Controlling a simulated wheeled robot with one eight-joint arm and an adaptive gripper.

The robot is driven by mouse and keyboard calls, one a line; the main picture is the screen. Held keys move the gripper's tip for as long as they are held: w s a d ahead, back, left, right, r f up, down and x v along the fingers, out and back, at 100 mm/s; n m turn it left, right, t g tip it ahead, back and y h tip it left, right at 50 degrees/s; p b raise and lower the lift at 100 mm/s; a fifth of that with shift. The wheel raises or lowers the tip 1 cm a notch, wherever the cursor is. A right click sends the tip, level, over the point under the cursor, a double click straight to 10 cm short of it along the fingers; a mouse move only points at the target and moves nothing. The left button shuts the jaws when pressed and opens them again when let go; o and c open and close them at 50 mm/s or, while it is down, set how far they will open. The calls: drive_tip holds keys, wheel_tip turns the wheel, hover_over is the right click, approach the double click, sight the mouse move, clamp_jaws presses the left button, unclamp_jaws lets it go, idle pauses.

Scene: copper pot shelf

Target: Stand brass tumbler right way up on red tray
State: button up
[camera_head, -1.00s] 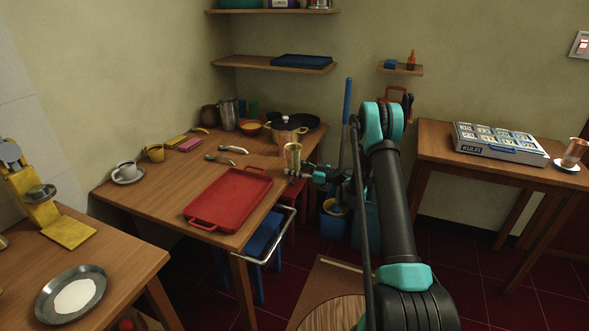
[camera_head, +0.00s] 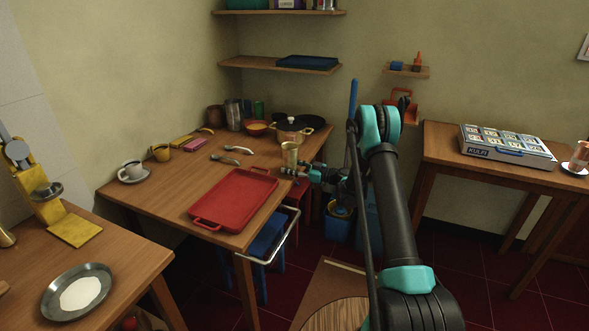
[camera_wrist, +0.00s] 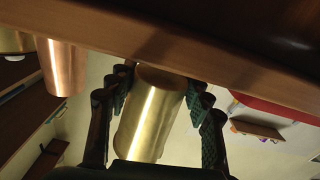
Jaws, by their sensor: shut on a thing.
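The brass tumbler (camera_head: 290,154) is held by my gripper (camera_head: 294,172) near the right edge of the wooden table, just right of the tray's far end. In the wrist view the tumbler (camera_wrist: 152,112) sits between the two dark fingers (camera_wrist: 158,115), which are shut on it. Its long axis looks roughly upright in the head view; I cannot tell which end is the mouth. The red tray (camera_head: 232,200) lies flat and empty on the table. A red strip at the upper right of the wrist view (camera_wrist: 275,108) appears to be the tray.
A lidded copper pot (camera_head: 291,132) and a dark pan stand behind the tumbler. Two spoon-like utensils (camera_head: 232,152) lie behind the tray.

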sight(278, 169)
drive_tip(key=shift+x, duration=3.05)
drive_tip(key=shift+s+f, duration=0.1)
drive_tip(key=shift+f, duration=0.2)
drive_tip(key=shift+f, duration=0.1)
drive_tip(key=o, duration=1.3)
